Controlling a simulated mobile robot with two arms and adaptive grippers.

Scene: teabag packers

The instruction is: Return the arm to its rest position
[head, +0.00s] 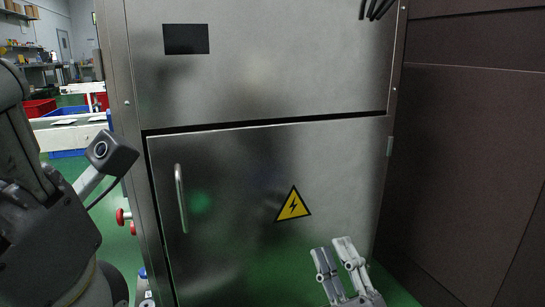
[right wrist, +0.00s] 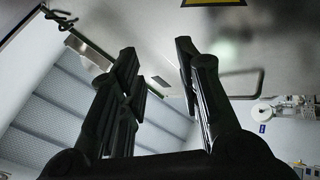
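My right gripper (head: 331,246) is at the bottom of the head view, in front of the steel cabinet door (head: 250,165) and below its yellow warning sign (head: 293,206). In the right wrist view the two dark fingers (right wrist: 157,52) stand well apart with nothing held between them. My left arm (head: 40,200) fills the left edge of the head view, with a small camera (head: 112,152) on it. Its gripper fingers do not show.
The door is closed, with a vertical handle (head: 181,198) at its left; a handle (right wrist: 245,88) also shows in the right wrist view. A dark brown wall (head: 470,160) stands at the right. Red bins (head: 40,107) and a white conveyor (head: 70,130) are at the far left.

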